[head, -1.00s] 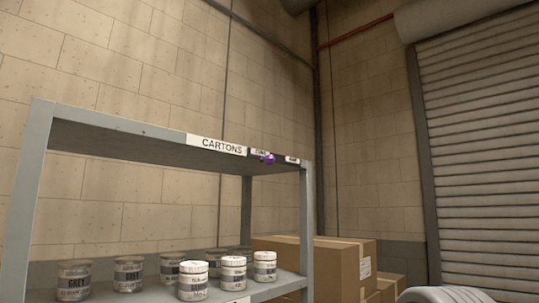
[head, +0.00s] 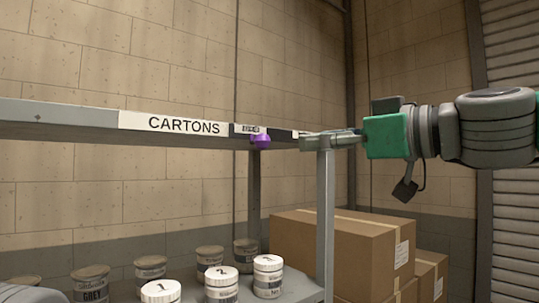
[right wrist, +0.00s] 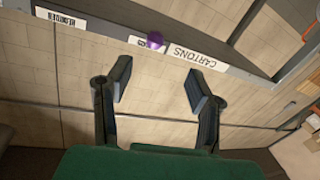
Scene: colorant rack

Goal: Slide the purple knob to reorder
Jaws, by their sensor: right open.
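The purple knob (head: 261,141) sits on the front edge of the upper shelf, at a short printed label (head: 247,129) just right of the CARTONS label (head: 172,124). My right gripper (head: 308,139) is at the right end of that shelf edge, a short way right of the knob. In the right wrist view, the knob (right wrist: 155,40) lies beyond the open, empty fingers (right wrist: 158,85) and between them sideways. A white label (right wrist: 60,18) reading roughly REORDER, upside down, is on the same edge. My left gripper is not in view.
White-lidded cans (head: 222,285) stand on the lower shelf. The shelf post (head: 325,220) is under my right gripper. Brown cartons (head: 340,250) are stacked behind it on the right. The space in front of the upper shelf edge looks clear.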

